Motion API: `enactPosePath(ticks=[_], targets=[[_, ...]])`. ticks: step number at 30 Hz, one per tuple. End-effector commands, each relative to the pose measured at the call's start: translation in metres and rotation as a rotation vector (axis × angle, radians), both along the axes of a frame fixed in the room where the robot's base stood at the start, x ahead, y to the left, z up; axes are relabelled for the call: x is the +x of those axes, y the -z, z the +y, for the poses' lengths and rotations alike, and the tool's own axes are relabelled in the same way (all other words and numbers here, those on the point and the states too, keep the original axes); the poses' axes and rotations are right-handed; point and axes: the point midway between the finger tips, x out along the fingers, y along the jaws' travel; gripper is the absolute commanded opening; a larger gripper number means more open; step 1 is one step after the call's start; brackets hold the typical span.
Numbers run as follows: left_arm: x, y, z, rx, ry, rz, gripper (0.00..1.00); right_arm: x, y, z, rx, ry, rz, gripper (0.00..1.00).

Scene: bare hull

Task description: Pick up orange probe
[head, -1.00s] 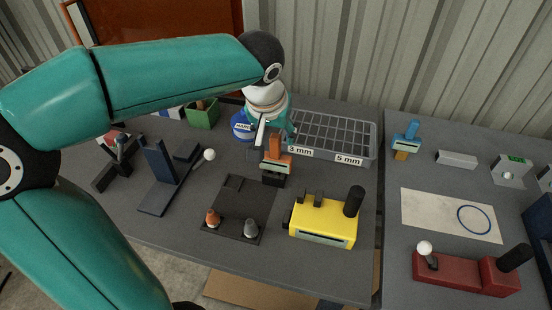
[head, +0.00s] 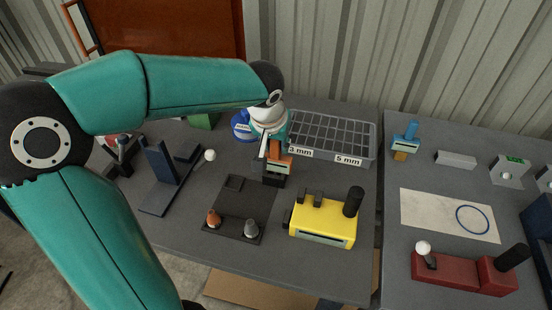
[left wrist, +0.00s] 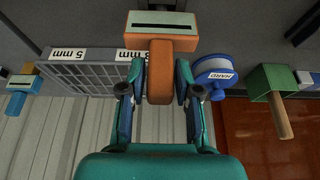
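The orange probe (head: 284,162) has a pale display face and stands upright in a small dark holder (head: 273,181) near the middle of the table. In the left wrist view its orange handle (left wrist: 160,85) points toward my palm, with the display block (left wrist: 160,27) beyond it. My left gripper (head: 269,146) is at the probe's top. In the left wrist view my left gripper (left wrist: 160,76) is open, with one finger on each side of the handle and narrow gaps beside it. In the head view the gripper hides part of the handle. My right gripper is not in view.
A grey compartment tray (head: 368,150) is close behind and right of the probe. A blue spool (head: 240,127) is behind left. A dark mat (head: 240,208) and a yellow device (head: 323,222) lie in front. A blue probe (head: 405,145) stands on the right table.

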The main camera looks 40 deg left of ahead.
Motion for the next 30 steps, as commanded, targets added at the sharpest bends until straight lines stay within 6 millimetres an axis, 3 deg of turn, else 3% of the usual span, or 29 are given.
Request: enactPosePath(ticks=[1, 5, 20, 26, 30], targets=[[0.000, 0.000, 0.000, 0.000, 0.000, 0.000, 0.19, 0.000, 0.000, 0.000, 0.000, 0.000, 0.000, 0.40], [0.000, 0.000, 0.000, 0.000, 0.000, 0.000, 0.00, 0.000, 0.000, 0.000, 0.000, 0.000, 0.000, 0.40], [0.001, -0.003, 0.000, 0.000, 0.000, -0.002, 0.00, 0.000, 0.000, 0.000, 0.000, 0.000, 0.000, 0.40], [0.001, -0.018, 0.000, 0.002, 0.000, -0.005, 0.00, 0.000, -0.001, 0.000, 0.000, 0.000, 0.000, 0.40], [0.001, -0.038, 0.000, 0.001, 0.001, -0.006, 0.00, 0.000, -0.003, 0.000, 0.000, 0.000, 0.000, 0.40]])
